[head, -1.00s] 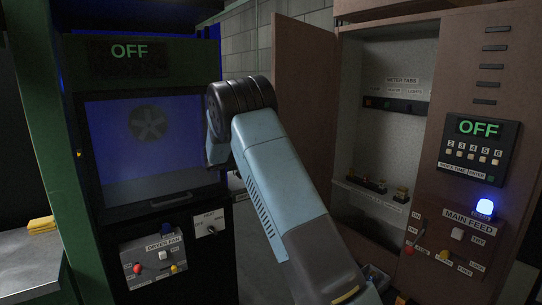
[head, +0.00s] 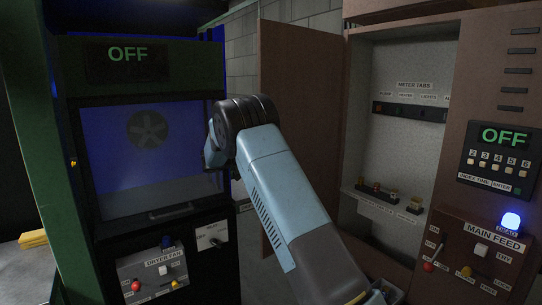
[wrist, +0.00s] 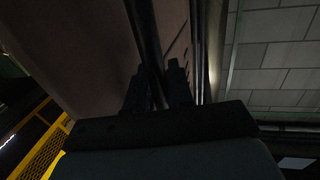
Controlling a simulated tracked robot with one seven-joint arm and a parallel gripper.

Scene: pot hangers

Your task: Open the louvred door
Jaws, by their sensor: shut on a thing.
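The louvred door (head: 300,130) is a brown panel standing swung out from the left side of the brown cabinet (head: 485,60), whose pale interior shows. My arm covers the door's lower left part in the head view. My gripper's fingers are hidden there behind my wrist. In the wrist view my gripper (wrist: 160,88) is dark, with its fingers closed around a dark upright bar (wrist: 147,35), which looks like the door's handle. The brown door surface (wrist: 95,45) fills the left of that view. The exact contact is too dark to see.
A green-framed dryer unit (head: 140,72) with a dark window and fan stands close on the left. A grey block wall (head: 235,50) is behind. The cabinet's main feed panel (head: 480,250) is at the right. Yellow mesh (wrist: 42,145) shows low in the wrist view.

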